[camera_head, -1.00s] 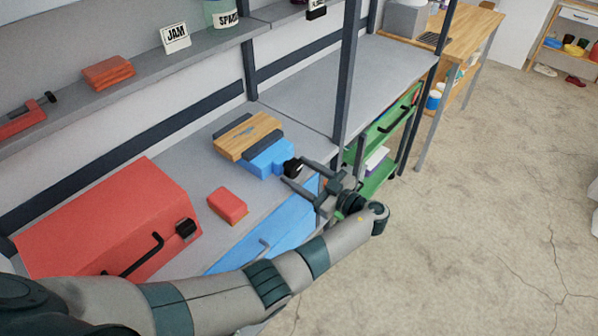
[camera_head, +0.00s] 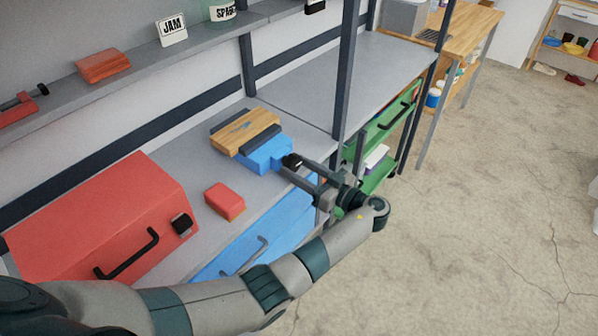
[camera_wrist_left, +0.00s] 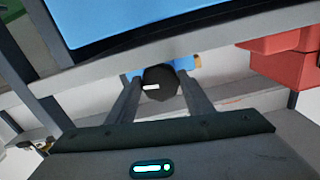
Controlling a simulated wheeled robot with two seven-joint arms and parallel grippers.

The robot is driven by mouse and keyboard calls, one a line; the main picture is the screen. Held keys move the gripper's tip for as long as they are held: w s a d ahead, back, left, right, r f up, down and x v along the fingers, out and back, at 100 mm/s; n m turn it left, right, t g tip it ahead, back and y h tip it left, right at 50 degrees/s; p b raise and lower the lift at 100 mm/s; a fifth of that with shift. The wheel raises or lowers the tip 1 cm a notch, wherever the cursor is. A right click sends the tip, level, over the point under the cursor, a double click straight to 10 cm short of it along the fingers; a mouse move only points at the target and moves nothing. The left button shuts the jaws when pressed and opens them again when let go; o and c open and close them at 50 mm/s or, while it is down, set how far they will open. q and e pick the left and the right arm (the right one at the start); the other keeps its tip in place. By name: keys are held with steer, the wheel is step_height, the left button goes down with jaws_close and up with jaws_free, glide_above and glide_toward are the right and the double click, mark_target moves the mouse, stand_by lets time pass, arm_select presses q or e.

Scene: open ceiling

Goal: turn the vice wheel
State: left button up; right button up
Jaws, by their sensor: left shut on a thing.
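The blue vice (camera_head: 268,155) stands on the grey bench with a wooden board (camera_head: 245,132) in its jaws. Its black wheel (camera_head: 291,161) faces right, toward my left gripper (camera_head: 302,172). The left gripper is shut on the wheel, with a finger on either side of it. In the left wrist view the dark round wheel (camera_wrist_left: 159,82), with a white mark, sits between the two fingers (camera_wrist_left: 157,96). Part of the blue vice (camera_wrist_left: 184,63) shows behind it. My right gripper is not in view.
A red toolbox (camera_head: 100,215) and a red block (camera_head: 225,201) stand on the bench left of the vice. A blue drawer (camera_head: 262,235) lies below the bench edge. A dark shelf post (camera_head: 345,80) rises close behind the gripper. Open floor lies right.

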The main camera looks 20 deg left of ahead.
arm_select(q)
steer(key=m, duration=0.2)
steer(key=shift+m+b, duration=0.3)
steer(key=shift+b, duration=0.1)
steer(key=shift+m, duration=0.3)
steer(key=shift+r, duration=0.1)
steer(key=o, duration=1)
steer(key=shift+a, duration=0.15)
steer(key=shift+o, duration=0.2)
